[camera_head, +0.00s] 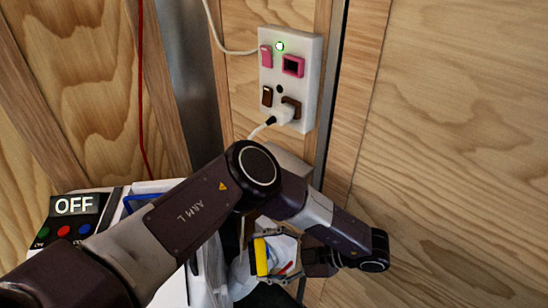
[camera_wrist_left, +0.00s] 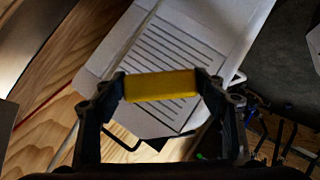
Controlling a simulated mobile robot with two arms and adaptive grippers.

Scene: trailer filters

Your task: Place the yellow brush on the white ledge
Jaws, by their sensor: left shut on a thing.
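In the wrist view the brush's yellow block (camera_wrist_left: 160,86) spans the gap between both fingertips. Behind it in that view is a pale, tilted panel with dark parallel lines (camera_wrist_left: 215,30); I cannot tell whether this is the white ledge or whether the brush touches it. In the head view a pale box-like piece (camera_head: 290,160) shows partly behind my left arm. My right gripper is not in view.
A white socket panel (camera_head: 288,78) with a plugged-in cable is on the wooden wall. A dark box reading OFF (camera_head: 74,206) with coloured buttons stands at the left on a white surface. A red cable (camera_head: 141,100) hangs at the left. The wooden wall (camera_head: 450,120) at right is bare.

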